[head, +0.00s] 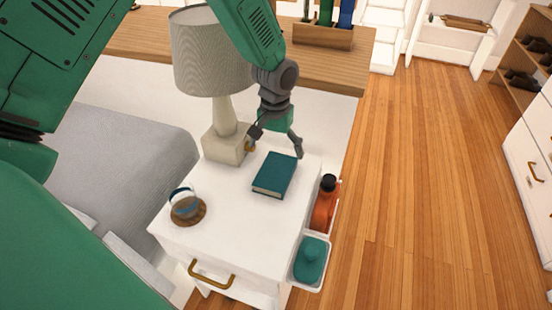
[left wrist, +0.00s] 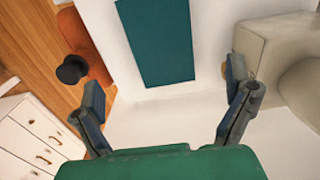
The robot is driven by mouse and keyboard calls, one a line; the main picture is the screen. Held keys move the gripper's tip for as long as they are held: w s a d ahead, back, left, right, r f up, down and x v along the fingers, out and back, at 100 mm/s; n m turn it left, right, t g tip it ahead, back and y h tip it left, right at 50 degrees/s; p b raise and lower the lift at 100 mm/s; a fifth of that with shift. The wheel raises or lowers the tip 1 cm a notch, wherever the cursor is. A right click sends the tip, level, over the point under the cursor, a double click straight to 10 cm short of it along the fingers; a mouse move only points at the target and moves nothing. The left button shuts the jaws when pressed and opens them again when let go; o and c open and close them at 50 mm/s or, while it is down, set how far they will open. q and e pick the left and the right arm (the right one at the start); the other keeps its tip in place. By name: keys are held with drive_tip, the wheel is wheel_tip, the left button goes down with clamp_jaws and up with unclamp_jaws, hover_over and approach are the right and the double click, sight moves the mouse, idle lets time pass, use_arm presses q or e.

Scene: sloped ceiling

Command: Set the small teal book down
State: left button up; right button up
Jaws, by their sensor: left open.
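The small teal book (head: 276,174) lies flat on the white nightstand top (head: 235,210), with its page edge facing the front. My left gripper (head: 275,148) is open just above and behind the book, its fingers spread apart with nothing between them. In the left wrist view the book (left wrist: 157,40) lies beyond the open fingertips (left wrist: 165,85), with a gap of white surface around it. The gripper and the book appear apart. My right gripper is not in either view.
A lamp (head: 225,140) stands close on the left of the gripper. A glass on a round coaster (head: 187,207) is at the front left. An orange bottle (head: 324,203) and a teal item (head: 311,258) sit in side holders at the right edge. The nightstand's front middle is clear.

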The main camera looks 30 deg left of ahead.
use_arm(q)
drive_tip(key=shift+r, duration=1.45)
drive_tip(key=shift+p, duration=0.3)
